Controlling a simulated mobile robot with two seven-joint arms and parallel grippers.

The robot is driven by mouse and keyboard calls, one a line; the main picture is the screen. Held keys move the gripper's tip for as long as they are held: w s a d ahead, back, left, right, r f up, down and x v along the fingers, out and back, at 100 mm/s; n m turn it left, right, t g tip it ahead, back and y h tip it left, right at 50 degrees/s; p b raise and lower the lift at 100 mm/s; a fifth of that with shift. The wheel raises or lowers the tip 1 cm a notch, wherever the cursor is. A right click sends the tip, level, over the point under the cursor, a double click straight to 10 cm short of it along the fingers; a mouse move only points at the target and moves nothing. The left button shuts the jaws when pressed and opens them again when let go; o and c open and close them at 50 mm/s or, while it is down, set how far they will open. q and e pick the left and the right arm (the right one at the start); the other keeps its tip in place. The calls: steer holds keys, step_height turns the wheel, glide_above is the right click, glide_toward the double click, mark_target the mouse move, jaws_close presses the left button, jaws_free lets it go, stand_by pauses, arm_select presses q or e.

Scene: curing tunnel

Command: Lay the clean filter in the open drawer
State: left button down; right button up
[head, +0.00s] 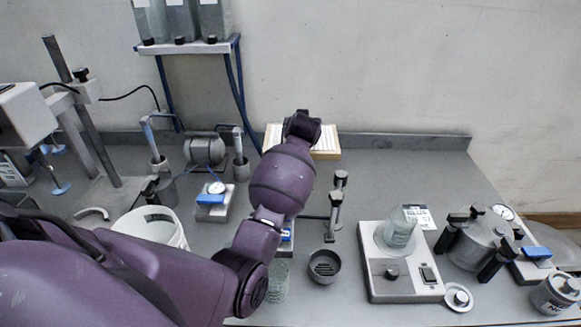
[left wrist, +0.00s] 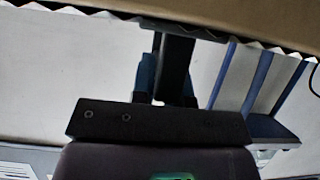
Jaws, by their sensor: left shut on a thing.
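A pale pleated filter with a light tan frame (head: 327,145) is held out near the back wall in the head view, partly covered by my left wrist. In the left wrist view its tan face and zigzag edge (left wrist: 215,15) run across the top. My left gripper (left wrist: 175,42) is shut on the filter's edge. In the head view the left gripper's fingers are hidden behind the wrist. I see no open drawer in either view. My right gripper is in neither view.
A hot plate with a glass beaker (head: 404,232) stands right of my arm, near a lidded pot (head: 470,243). A white bucket (head: 150,222) is at left. The back right bench is clear.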

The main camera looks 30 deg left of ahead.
arm_select(q)
steer(key=shift+f, duration=8.2)
steer(key=shift+f+b, duration=0.1)
steer(key=shift+b, duration=0.2)
steer(key=shift+f, duration=0.1)
steer(key=c, duration=1.1)
jaws_free()
